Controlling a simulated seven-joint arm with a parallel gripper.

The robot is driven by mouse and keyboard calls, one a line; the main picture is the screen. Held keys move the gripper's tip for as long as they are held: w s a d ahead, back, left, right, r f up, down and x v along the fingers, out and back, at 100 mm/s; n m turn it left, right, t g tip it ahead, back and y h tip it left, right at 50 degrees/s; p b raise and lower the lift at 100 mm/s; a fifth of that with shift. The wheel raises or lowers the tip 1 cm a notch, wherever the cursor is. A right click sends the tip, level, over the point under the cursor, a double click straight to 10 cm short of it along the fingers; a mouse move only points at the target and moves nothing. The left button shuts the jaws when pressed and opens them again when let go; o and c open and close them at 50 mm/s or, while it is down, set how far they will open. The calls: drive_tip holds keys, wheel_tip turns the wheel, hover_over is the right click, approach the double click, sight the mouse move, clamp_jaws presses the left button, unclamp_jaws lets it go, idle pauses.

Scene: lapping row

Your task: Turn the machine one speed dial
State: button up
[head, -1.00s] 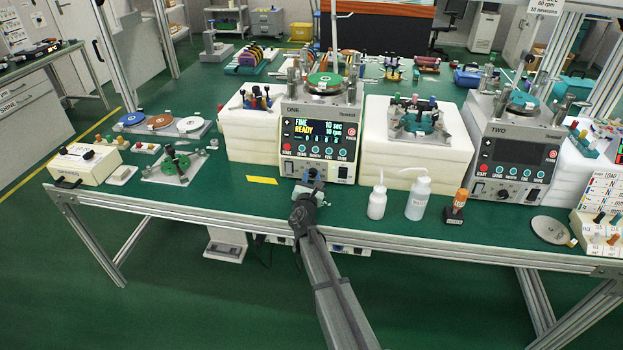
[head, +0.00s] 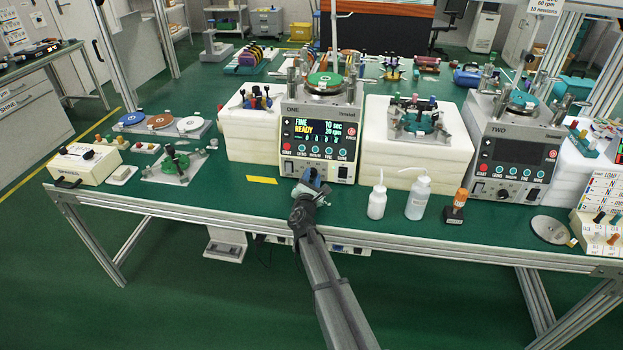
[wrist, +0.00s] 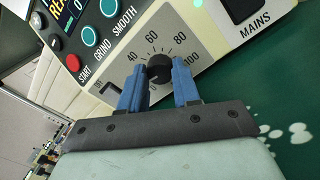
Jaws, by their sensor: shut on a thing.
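Machine one (head: 287,110) stands on the green bench in the head view, its screen (head: 318,131) lit with FINE, READY, 10 sec and what looks like 20 rpm. Its black speed dial (wrist: 159,67) shows in the wrist view on a pale scale marked 40, 60, 80 and 100. My gripper (wrist: 160,80) has its two blue fingers on either side of the dial, shut on it. The wrist is tilted relative to the panel. In the head view my gripper (head: 311,182) hides the dial at the machine's lower front.
The START, GRIND and SMOOTH buttons (wrist: 90,37) are left of the dial, and the MAINS switch (wrist: 240,8) is right of it. White bottles (head: 377,200) stand to the right on the bench. Machine two (head: 512,155) is further right, its screen dark.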

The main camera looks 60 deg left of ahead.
drive_tip(key=o, duration=1.1)
drive_tip(key=shift+c, duration=0.2)
drive_tip(key=v, duration=1.4)
drive_tip(key=shift+w, duration=0.1)
